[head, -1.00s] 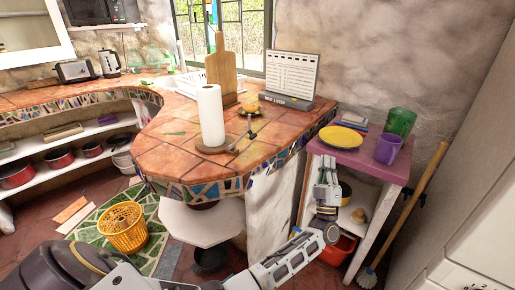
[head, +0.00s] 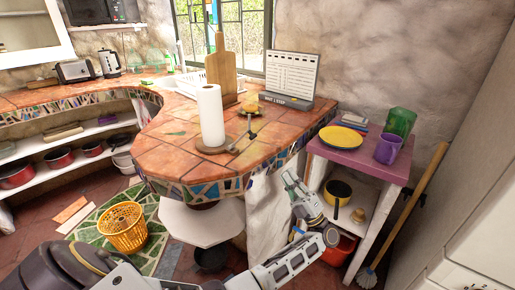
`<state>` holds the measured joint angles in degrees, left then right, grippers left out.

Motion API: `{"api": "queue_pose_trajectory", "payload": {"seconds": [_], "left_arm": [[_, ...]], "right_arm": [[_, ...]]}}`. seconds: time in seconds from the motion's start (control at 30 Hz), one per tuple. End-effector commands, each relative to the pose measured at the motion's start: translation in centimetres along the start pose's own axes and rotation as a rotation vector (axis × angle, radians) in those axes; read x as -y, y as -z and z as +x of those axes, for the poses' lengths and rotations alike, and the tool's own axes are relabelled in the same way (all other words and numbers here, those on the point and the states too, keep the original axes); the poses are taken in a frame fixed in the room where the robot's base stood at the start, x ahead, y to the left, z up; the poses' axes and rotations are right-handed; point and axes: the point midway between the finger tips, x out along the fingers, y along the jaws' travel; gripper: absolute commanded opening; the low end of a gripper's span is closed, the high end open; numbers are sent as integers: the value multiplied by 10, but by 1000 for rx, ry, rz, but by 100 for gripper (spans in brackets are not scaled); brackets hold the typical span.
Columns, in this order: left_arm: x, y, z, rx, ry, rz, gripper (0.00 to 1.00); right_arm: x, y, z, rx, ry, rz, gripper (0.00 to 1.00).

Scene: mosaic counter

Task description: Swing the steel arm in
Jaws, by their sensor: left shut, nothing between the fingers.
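A thin steel arm (head: 245,136) stands out to the right of the white paper roll (head: 211,118), with a gap between them. Its lower end is near the roll's round wooden base (head: 214,148) on the tiled counter. My left gripper (head: 287,176) is shut and empty. It is in front of the counter's right edge, lower in the picture than the steel arm and clearly apart from it. My right gripper is not in view.
A wooden board (head: 222,70), a calendar stand (head: 291,77) and a small dish (head: 250,110) stand behind the roll. A purple side table (head: 371,159) holds a yellow plate (head: 341,137) and cups to the right. The counter's front is clear.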

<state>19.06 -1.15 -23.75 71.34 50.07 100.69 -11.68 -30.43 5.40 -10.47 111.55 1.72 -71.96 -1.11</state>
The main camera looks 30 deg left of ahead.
Motion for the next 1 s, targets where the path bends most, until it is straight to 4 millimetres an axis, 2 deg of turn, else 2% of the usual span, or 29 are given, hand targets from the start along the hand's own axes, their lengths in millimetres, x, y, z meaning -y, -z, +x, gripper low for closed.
{"api": "queue_pose_trajectory", "payload": {"seconds": [0.1, 0.3, 0.77, 1.0], "left_arm": [[5, 12, -1, -53, 19, 9, 0], [9, 22, -2, -97, 35, 18, 0], [9, 22, -1, -101, 36, 19, 0], [9, 24, 12, -101, 34, 19, 0]], "right_arm": [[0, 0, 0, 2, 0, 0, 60], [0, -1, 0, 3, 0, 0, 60], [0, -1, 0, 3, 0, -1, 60], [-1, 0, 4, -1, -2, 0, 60]]}}
